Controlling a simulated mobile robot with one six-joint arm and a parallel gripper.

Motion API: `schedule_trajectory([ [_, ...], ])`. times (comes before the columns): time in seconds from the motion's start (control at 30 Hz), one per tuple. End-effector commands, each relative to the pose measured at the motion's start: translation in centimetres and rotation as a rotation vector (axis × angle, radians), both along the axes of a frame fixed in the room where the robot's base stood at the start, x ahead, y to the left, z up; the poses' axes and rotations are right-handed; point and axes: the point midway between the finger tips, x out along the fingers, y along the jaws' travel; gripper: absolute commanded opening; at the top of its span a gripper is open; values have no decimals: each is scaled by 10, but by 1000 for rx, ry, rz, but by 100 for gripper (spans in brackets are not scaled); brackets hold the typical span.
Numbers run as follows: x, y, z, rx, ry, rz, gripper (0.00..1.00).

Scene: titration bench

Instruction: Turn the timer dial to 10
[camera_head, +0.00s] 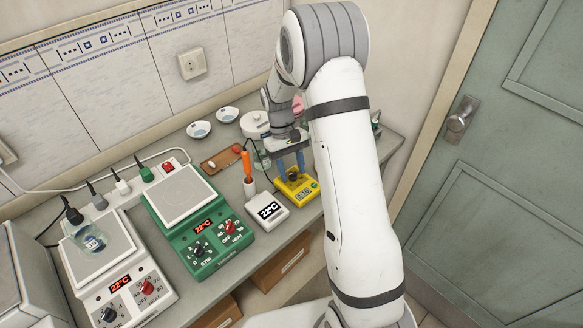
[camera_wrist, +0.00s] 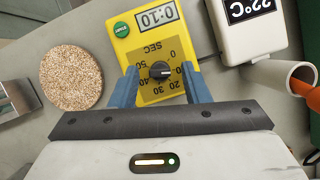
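The yellow timer (camera_wrist: 125,49) lies between and beyond my fingers in the wrist view, and it also shows in the head view (camera_head: 306,196). Its small display (camera_wrist: 156,15) appears to read 0:10, upside down in this view. The black timer dial (camera_wrist: 160,71) has a pale pointer mark that appears to face right, toward the 10 side of the printed seconds scale. My gripper (camera_wrist: 159,70) is open, with one blue finger on each side of the dial and visible gaps between. In the head view my gripper (camera_head: 290,165) is above the timer.
A white thermometer unit (camera_wrist: 246,35) reading 22°C stands close beside the timer. Near it is a white holder (camera_wrist: 283,75) with an orange-handled probe (camera_head: 247,163). A round cork-like mat (camera_wrist: 71,78) lies on the other side. A green hotplate (camera_head: 215,232) stands farther left.

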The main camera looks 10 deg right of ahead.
Motion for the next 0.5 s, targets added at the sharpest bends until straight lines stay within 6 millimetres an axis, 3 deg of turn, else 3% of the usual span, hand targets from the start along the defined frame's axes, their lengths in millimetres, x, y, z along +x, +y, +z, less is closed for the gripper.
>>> schedule_trajectory([
  [0.27,1,0,2,0,-1,0,43],
  [0.5,15,4,34,0,-5,0,43],
])
